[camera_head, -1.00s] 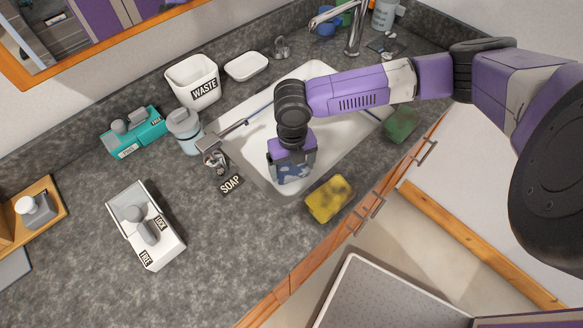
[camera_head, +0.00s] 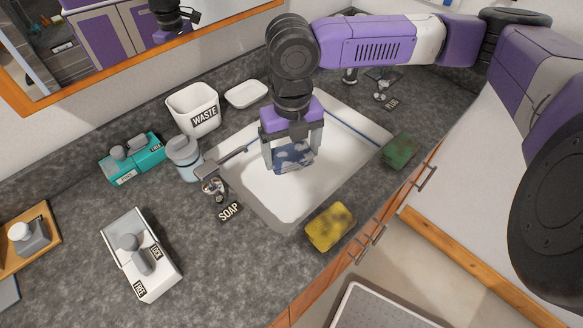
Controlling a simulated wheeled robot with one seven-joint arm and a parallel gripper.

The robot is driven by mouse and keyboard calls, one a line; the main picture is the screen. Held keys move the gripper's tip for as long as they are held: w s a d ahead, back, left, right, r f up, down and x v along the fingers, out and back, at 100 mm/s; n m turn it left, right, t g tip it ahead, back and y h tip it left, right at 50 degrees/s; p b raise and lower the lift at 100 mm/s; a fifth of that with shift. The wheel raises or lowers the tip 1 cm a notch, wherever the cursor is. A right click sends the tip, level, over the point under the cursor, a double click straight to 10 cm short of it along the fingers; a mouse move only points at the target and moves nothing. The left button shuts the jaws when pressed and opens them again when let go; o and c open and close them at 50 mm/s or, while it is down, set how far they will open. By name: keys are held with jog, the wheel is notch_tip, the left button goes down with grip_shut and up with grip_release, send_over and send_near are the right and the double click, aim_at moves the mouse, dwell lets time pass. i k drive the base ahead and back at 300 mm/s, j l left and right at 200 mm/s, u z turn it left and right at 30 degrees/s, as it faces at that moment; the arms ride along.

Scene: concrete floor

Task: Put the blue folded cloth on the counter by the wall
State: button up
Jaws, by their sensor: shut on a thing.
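The blue folded cloth (camera_head: 293,158), patterned in darker and lighter blue, is between the two fingers of my gripper (camera_head: 291,155). My gripper is shut on it and points down over the white sink basin (camera_head: 290,195). Whether the cloth touches the basin floor is hard to tell. The grey speckled counter (camera_head: 75,195) runs around the sink and along the wall, which is at the upper left.
By the wall stand a white waste bin (camera_head: 193,110), a white dish (camera_head: 246,94), a jar (camera_head: 184,158) and a teal box (camera_head: 134,158). A white box (camera_head: 142,255), yellow sponge (camera_head: 329,226) and green sponge (camera_head: 399,150) lie around the sink. Free counter shows left of the sink.

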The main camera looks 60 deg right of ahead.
aim_at(442, 91)
jog(key=k+j, duration=0.2)
jog(key=k, duration=0.3)
jog(key=k+j, duration=0.2)
jog(key=k, duration=0.25)
